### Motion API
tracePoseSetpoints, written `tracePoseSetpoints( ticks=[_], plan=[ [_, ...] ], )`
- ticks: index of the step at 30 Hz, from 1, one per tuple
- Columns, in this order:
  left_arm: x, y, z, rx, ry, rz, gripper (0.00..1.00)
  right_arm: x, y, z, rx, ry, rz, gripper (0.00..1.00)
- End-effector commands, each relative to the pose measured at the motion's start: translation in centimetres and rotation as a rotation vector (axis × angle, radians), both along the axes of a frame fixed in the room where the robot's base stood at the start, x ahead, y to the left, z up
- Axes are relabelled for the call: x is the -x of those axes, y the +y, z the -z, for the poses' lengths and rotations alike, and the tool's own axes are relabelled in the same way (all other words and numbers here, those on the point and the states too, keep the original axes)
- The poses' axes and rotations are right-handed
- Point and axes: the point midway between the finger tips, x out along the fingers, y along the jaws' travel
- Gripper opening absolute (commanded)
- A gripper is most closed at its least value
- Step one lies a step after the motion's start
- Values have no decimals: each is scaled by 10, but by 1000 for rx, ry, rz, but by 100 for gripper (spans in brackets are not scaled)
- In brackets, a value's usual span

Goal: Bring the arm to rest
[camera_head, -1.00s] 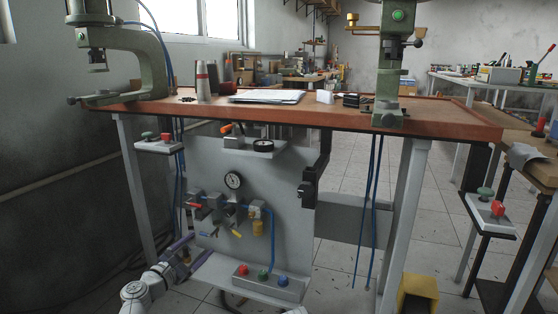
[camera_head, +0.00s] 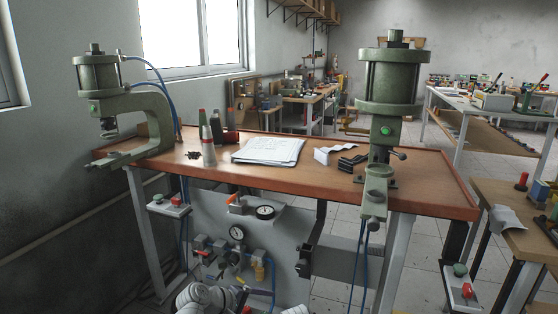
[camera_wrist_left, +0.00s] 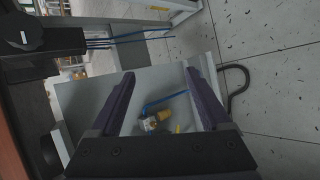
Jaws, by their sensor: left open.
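My left arm (camera_head: 205,298) rises from the bottom of the head view, in front of the panel under the workbench. In the left wrist view my left gripper (camera_wrist_left: 162,95) is open, its two purple fingers spread apart with nothing between their tips. Beyond the fingers is the grey panel (camera_wrist_left: 88,98) with a brass-coloured fitting (camera_wrist_left: 164,114) and a blue tube. In the head view the panel also carries a round gauge (camera_head: 237,233) and valves. My right gripper is not in view.
Two green presses, left (camera_head: 150,110) and right (camera_head: 391,80), stand on the wooden workbench (camera_head: 300,187). Papers (camera_head: 268,150) lie between them. Button boxes (camera_head: 170,203) and (camera_head: 462,285) sit at the left and right. Blue hoses hang below the right press.

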Motion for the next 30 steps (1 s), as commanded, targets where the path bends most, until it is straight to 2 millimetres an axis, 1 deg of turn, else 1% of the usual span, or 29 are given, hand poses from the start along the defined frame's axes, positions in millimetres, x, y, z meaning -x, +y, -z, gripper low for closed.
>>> tracePoseSetpoints(
  ticks=[1,5,6,8,9,14,18,21,24,27,30],
  plan=[
    [11,-8,-27,-60,1,62,81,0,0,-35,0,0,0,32],
    [37,-19,-49,-215,3,215,81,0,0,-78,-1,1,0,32],
    [45,-22,-56,-261,4,263,81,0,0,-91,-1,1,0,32],
    [57,-24,-67,-330,8,335,81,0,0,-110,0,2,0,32],
    [64,-25,-75,-376,10,383,81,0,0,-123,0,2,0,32],
    [94,-25,-109,-553,22,573,81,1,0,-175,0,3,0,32],
    [118,-19,-144,-702,41,738,81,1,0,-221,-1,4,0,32],
    [133,-12,-170,-802,57,848,81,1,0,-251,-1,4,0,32],
    [145,-5,-193,-890,76,945,81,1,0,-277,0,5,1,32],
    [154,1,-211,-957,92,1020,81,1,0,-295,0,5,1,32],
    [160,6,-223,-1004,106,1070,81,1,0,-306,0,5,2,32]
  ],
)
